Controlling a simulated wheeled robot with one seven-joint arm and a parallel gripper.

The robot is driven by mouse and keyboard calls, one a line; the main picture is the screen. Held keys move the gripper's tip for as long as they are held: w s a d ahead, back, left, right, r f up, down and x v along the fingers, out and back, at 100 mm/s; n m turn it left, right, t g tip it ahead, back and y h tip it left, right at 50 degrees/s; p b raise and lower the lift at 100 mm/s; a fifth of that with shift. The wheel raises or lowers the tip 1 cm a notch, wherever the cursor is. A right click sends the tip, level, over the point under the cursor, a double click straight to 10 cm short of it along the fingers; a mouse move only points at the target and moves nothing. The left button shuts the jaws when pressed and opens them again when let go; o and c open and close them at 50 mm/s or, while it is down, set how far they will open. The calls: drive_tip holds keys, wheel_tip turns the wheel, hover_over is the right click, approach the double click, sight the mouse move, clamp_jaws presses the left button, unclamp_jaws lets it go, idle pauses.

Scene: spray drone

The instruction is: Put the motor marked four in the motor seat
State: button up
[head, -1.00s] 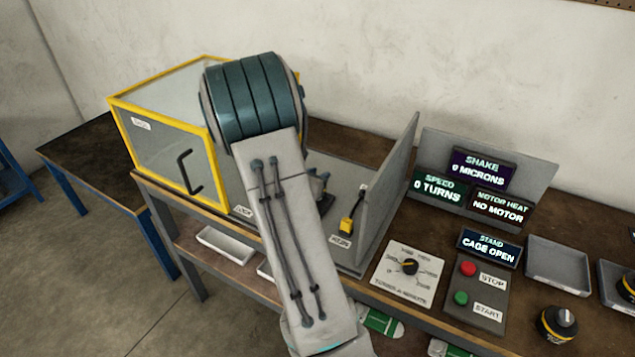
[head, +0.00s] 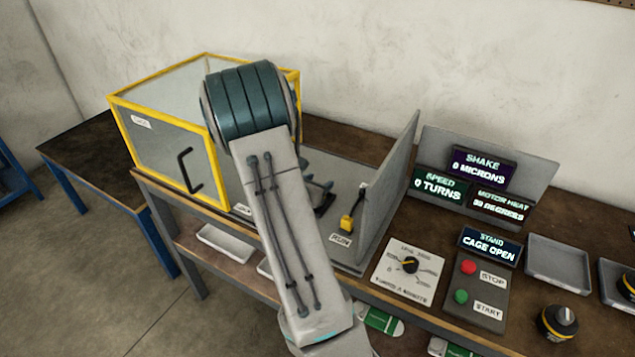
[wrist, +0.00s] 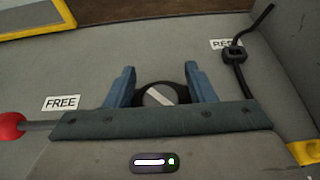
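A dark round motor with a pale bar across its top (wrist: 160,95) sits between the two blue fingers of my gripper (wrist: 160,84) in the wrist view. The fingers flank it closely; I cannot tell whether they press on it. The motor's number does not show, and the motor seat beneath it is hidden. In the head view my arm covers most of the stand, and only a dark bit of my gripper (head: 318,188) shows past it. The motor heat display (head: 501,206) shows a reading in degrees.
A yellow-framed cage (head: 165,160) stands open at left. A grey upright panel (head: 388,190) and a yellow-ended lever (head: 347,222) stand right of my gripper. A FREE label (wrist: 61,102) and red knob (wrist: 11,126) lie left. Another motor (head: 558,322) stands front right.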

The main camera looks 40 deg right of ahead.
drive_tip(key=shift+r, duration=0.2)
drive_tip(key=v, duration=1.1)
drive_tip(key=s+a+r+m+g+y, duration=0.2)
drive_tip(key=s+a+m, duration=0.1)
drive_tip(key=s+m, duration=0.3)
drive_tip(key=s+a+r+m+g+y, duration=0.2)
drive_tip(key=s+r+m+g, duration=0.1)
drive_tip(key=s+m, duration=0.35)
drive_tip(key=s+a+r+m+t+y, duration=0.1)
drive_tip(key=a+m+y, duration=0.3)
drive_tip(key=a, duration=0.4)
drive_tip(key=s+a+r+m+t+y, duration=0.2)
drive_tip(key=s+a+r+m+y, duration=0.1)
drive_tip(key=a+m, duration=0.3)
drive_tip(key=shift+s+a+y, duration=0.2)
drive_tip(key=shift+a+y, duration=0.6)
drive_tip(key=shift+a, duration=0.1)
drive_tip(key=shift+d+r, duration=0.1)
